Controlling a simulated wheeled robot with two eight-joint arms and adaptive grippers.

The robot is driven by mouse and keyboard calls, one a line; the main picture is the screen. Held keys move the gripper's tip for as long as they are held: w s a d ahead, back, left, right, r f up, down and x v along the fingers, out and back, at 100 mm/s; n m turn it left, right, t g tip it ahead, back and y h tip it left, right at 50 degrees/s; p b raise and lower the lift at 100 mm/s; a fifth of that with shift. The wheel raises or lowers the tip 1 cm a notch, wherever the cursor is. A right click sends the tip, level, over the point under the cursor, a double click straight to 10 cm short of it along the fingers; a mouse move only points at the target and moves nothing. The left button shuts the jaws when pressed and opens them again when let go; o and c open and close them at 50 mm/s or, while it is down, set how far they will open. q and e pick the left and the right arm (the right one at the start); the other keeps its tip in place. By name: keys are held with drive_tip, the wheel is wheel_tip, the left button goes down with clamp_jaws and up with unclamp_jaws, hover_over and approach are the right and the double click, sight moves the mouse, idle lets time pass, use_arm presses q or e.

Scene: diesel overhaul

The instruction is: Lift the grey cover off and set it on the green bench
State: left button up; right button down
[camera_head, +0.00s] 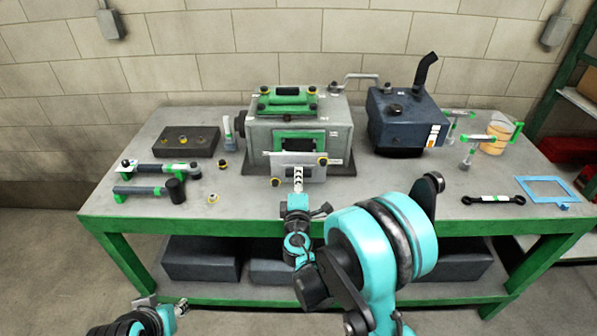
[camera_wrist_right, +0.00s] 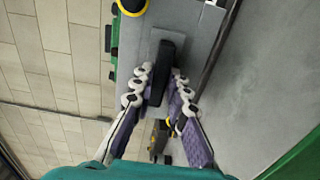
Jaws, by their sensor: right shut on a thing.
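The grey cover (camera_head: 312,173) is a flat plate with yellow-and-black knobs at two corners. It is in front of the grey engine block (camera_head: 262,133), below a green-rimmed dark opening (camera_head: 299,140). My right gripper (camera_head: 298,180) is shut on the cover's black handle. In the right wrist view, the fingers (camera_wrist_right: 160,90) close on the handle (camera_wrist_right: 166,62), with the grey plate (camera_wrist_right: 185,25) behind. The green bench (camera_head: 230,203) has a grey top and green frame. My left gripper (camera_head: 164,304) is low at the front left, its fingers apart and empty.
Right are a dark blue tank (camera_head: 405,118), a wrench (camera_head: 480,200) and a blue frame (camera_head: 548,188). Bare top lies between the knobs and engine, and right of centre.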

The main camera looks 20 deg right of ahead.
drive_tip(key=b+v, duration=0.1)
drive_tip(key=v, duration=0.7)
drive_tip(key=shift+s, duration=0.2)
drive_tip(key=shift+r, duration=0.1)
